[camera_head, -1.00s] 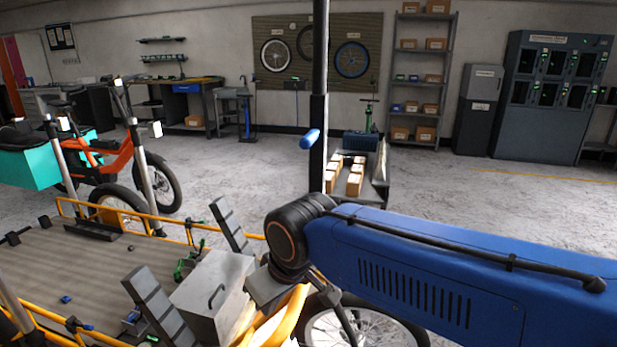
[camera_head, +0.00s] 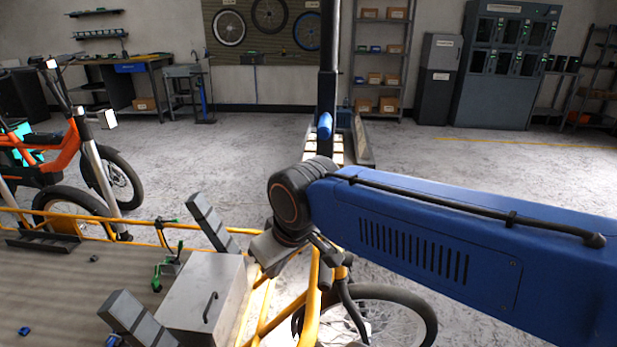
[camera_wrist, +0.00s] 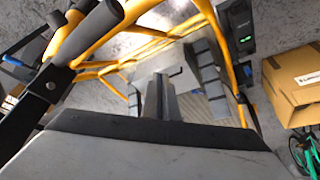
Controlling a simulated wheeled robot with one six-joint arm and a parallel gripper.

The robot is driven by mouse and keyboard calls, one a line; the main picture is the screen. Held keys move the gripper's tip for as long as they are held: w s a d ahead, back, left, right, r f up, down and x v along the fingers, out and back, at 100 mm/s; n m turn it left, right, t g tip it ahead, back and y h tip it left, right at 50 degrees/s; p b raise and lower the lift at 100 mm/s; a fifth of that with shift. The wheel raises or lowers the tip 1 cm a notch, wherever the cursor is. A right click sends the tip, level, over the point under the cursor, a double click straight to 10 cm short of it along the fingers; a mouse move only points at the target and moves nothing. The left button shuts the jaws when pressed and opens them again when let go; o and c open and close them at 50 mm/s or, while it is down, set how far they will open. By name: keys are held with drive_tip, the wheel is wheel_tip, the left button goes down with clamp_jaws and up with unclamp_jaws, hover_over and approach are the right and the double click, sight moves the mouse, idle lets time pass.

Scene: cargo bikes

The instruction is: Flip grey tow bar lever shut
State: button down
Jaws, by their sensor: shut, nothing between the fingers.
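My gripper (camera_wrist: 160,88) shows in the wrist view as two narrow grey fingers, closed together and empty. It points down toward the yellow cargo bike frame (camera_wrist: 118,66) and a grey metal box (camera_wrist: 172,62) beyond the fingertips. In the head view the fingers are hidden behind my wrist, which is above the yellow frame (camera_head: 312,300), just right of the grey box (camera_head: 205,300) with its dark handle. I cannot make out the grey tow bar lever for certain in either view. No contact between the fingers and any part is visible.
A spoked wheel (camera_head: 372,320) is below my arm. An orange bike (camera_head: 62,155) stands at left. A cardboard box (camera_wrist: 293,85) is at right in the wrist view. Open floor (camera_head: 480,195) lies at right.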

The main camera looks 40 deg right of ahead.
drive_tip(key=w+d+r+n+g+h, duration=0.3)
drive_tip(key=w+d+r, duration=0.4)
drive_tip(key=w, duration=0.4)
drive_tip(key=w+d+r+n+g+h, duration=0.2)
drive_tip(key=w+d+r+n+g, duration=0.3)
drive_tip(key=w+d+r+n, duration=0.3)
drive_tip(key=w+d, duration=0.2)
drive_tip(key=shift+w+d+r+g+h, duration=0.3)
drive_tip(key=shift+w+h, duration=0.1)
drive_tip(key=x, duration=1.3)
drive_tip(key=shift+s+d, duration=0.4)
drive_tip(key=shift+d, duration=0.2)
drive_tip(key=shift+d, duration=0.15)
drive_tip(key=shift+d+y, duration=0.15)
drive_tip(key=shift+y, duration=0.15)
